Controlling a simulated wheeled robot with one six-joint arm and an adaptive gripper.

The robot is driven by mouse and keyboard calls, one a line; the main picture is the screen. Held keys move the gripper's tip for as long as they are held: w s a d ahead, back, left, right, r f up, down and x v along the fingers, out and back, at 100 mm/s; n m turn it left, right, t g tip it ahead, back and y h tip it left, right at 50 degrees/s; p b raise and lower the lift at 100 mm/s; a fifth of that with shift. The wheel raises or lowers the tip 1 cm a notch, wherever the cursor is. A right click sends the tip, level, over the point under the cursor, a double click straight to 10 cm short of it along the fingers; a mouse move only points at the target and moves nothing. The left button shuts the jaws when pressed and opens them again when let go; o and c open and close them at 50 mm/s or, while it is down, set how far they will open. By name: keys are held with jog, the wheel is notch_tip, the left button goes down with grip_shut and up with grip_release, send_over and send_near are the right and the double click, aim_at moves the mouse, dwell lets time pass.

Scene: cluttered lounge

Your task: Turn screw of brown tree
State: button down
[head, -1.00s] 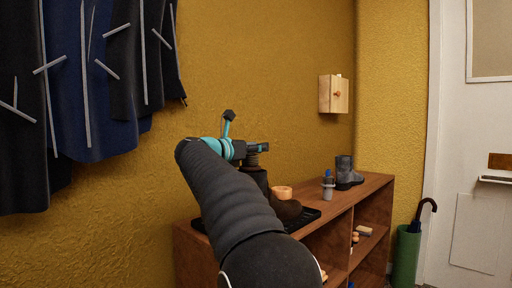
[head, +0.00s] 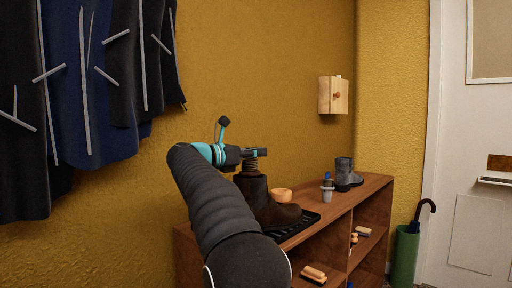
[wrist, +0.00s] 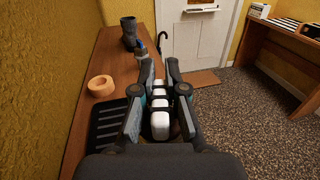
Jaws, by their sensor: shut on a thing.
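A brown boot (head: 272,214) stands on a black tray (head: 299,224) on the wooden shelf unit. A dark ribbed piece, the screw of the brown tree (head: 250,167), rises from the top of its shaft. My gripper (head: 262,153) lies level over the boot and is shut on the screw. In the wrist view my gripper's fingers (wrist: 156,110) point away, with pale rounded shapes (wrist: 160,124) between them. I cannot tell what these shapes are. The boot is mostly hidden there by my gripper.
An orange ring-shaped thing (head: 281,195) sits behind the boot. A grey bottle with a blue top (head: 327,188) and a grey boot (head: 345,174) stand farther right. Dark coats (head: 90,80) hang at the left, a small wooden box (head: 333,95) on the wall. A green umbrella stand (head: 406,247) is by the door.

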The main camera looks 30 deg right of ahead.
jog(key=shift+s+m+g+p, duration=0.15)
jog(key=shift+m+g+p, duration=0.2)
jog(key=shift+m+g, duration=0.5)
jog(key=shift+s+m+g+p, duration=0.15)
jog(key=shift+m+g+p, duration=0.25)
jog(key=shift+g, duration=0.75)
jog(key=c, duration=1.2)
grip_release()
jog(key=shift+t+b, duration=0.3)
